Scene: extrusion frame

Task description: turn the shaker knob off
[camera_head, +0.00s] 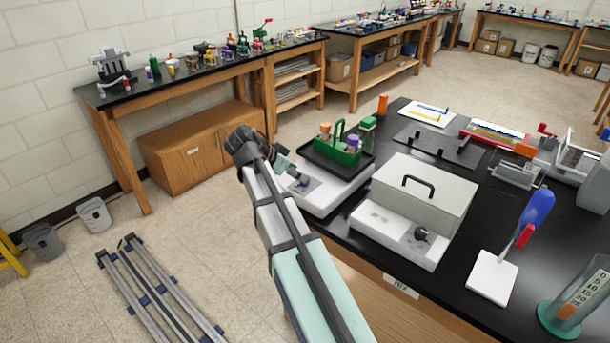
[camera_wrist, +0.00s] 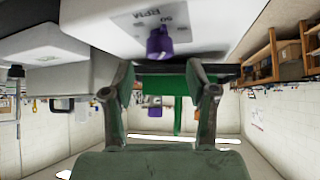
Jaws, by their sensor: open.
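The shaker (camera_head: 335,194) is a white box with a black tray on top, at the near left corner of the black bench. Its purple knob (camera_head: 304,181) is on the front panel, partly close behind my gripper. In the wrist view the knob (camera_wrist: 159,43) sits under the printed "RPM" dial marks, with the picture appearing upside down. My gripper (camera_head: 289,168) is open in front of the panel. In the wrist view my gripper (camera_wrist: 159,68) has its two fingers apart on either side of the knob's line. Contact with the knob cannot be told.
A green rack (camera_head: 338,148) with bottles stands on the shaker's tray. To the right is a white unit with a grey lid (camera_head: 425,190) and a black knob (camera_head: 421,234). A blue-handled tool on a white base (camera_head: 494,277) stands further right.

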